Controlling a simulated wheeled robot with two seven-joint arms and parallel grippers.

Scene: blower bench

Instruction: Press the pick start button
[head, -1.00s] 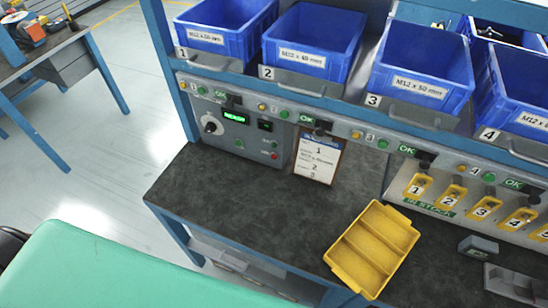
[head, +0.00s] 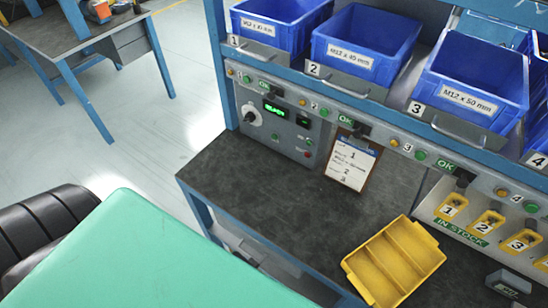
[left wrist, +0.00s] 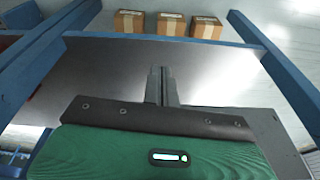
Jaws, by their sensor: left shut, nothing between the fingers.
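The grey control panel (head: 285,135) stands at the back left of the dark bench. It has a lit green display, a round knob, a small green button (head: 308,142) and a red button (head: 308,155). Its labels are too small to read, so I cannot tell which one is pick start. My left gripper (left wrist: 160,78) shows in the left wrist view, shut and empty, pointing over a dark surface. It is not in the head view, so its distance from the panel cannot be told. My right gripper is in neither view.
Blue bins (head: 367,45) line the shelf above the panel. A clipboard (head: 351,163) hangs right of the panel. A yellow divided tray (head: 393,262) lies on the bench front. The bench top (head: 270,190) before the panel is clear. Cardboard boxes (left wrist: 171,25) show in the left wrist view.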

